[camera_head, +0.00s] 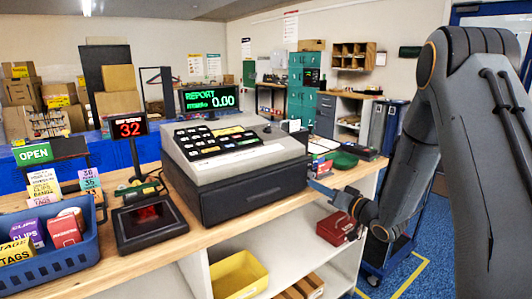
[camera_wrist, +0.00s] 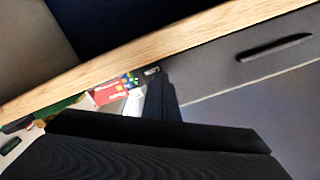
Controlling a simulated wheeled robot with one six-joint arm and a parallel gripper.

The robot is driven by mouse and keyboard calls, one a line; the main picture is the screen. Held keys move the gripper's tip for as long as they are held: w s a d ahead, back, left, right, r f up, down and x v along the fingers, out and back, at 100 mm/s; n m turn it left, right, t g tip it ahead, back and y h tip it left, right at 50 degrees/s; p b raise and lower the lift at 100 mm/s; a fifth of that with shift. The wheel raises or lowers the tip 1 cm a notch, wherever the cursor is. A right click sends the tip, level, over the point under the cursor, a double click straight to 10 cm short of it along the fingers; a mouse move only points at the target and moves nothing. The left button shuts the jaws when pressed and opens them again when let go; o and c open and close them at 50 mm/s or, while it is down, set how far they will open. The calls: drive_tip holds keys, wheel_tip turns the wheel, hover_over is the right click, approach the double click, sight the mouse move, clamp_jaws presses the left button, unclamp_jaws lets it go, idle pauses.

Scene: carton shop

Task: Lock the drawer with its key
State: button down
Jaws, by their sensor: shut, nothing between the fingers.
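The dark drawer (camera_head: 250,194) sits under the grey cash register (camera_head: 235,142) on the wooden counter. Its front looks flush with the housing, so it appears closed. I cannot make out a key or a keyhole in either view. My gripper (camera_head: 318,187) is just right of the drawer, near the counter's front edge, pointing left. It is shut and empty. Whether it touches the drawer cannot be told. In the wrist view, a large dark shape fills the bottom, and a grey drawer front with a black handle (camera_wrist: 274,47) shows at the right.
A blue basket (camera_head: 60,245) and a black card pad (camera_head: 148,222) stand left on the counter. A green dish (camera_head: 342,160) lies behind my gripper. A red box (camera_head: 338,228) and a yellow bin (camera_head: 238,275) are on the shelves below.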

drive_tip(key=shift+r, duration=0.3)
drive_tip(key=shift+f, duration=0.2)
drive_tip(key=p+v, duration=0.2)
drive_tip(key=v, duration=0.4)
drive_tip(key=shift+s+a+f, duration=0.2)
drive_tip(key=shift+a+f, duration=0.05)
drive_tip(key=shift+f, duration=0.05)
